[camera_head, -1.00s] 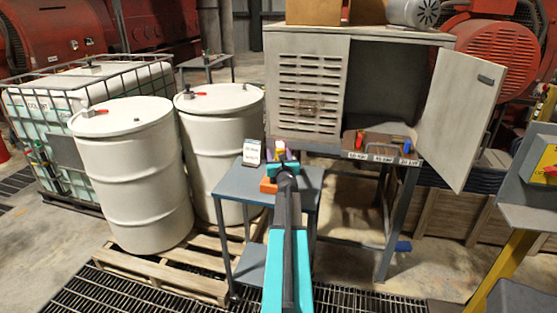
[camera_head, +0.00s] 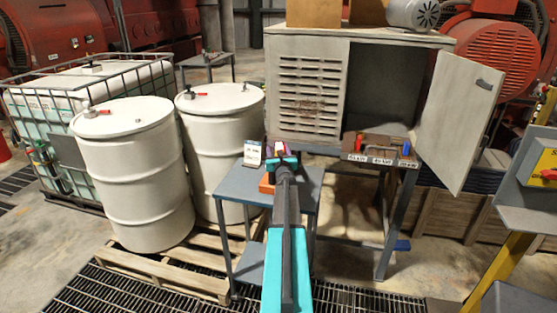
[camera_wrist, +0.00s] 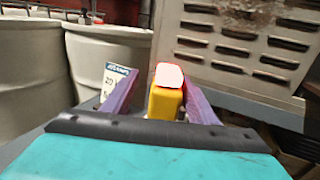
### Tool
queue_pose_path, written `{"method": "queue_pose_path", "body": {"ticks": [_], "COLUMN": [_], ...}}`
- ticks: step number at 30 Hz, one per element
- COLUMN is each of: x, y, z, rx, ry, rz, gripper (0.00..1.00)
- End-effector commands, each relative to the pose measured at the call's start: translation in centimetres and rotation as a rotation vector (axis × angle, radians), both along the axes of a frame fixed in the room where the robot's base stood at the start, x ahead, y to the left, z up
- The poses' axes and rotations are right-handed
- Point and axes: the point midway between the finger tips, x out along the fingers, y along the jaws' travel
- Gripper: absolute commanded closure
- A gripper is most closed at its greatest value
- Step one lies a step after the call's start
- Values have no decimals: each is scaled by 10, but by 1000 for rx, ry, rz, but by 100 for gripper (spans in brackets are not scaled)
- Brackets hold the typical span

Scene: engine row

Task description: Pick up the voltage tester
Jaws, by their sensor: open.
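A yellow, upright thing with a pale, red-edged top, which looks like the voltage tester (camera_wrist: 166,103), stands between the two purple fingers of my gripper (camera_wrist: 163,82) in the wrist view. The fingers are open, one on each side of it; I see no clear contact. Its lower part is hidden behind the gripper body. In the head view my gripper (camera_head: 281,152) is over the small blue-grey table (camera_head: 237,184), and the tester is mostly hidden there; only a small reddish top (camera_head: 280,146) shows.
A white label card (camera_head: 252,154) stands left of the gripper; it also shows in the wrist view (camera_wrist: 116,80). An orange block (camera_head: 266,184) is partly hidden by my arm. A vented metal cabinet (camera_head: 309,95) stands behind right, white drums (camera_head: 222,130) at left.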

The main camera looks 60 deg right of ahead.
Motion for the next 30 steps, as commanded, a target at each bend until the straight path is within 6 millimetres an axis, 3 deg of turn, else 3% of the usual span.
{"method": "queue_pose_path", "body": {"ticks": [20, 27, 30], "x": [3, 3, 3], "y": [-2, -2, -2], "z": [0, 0, 1], "rx": [0, 0, -1], "ry": [0, 0, -1], "rz": [0, 0, 1], "gripper": [47, 87, 100]}}
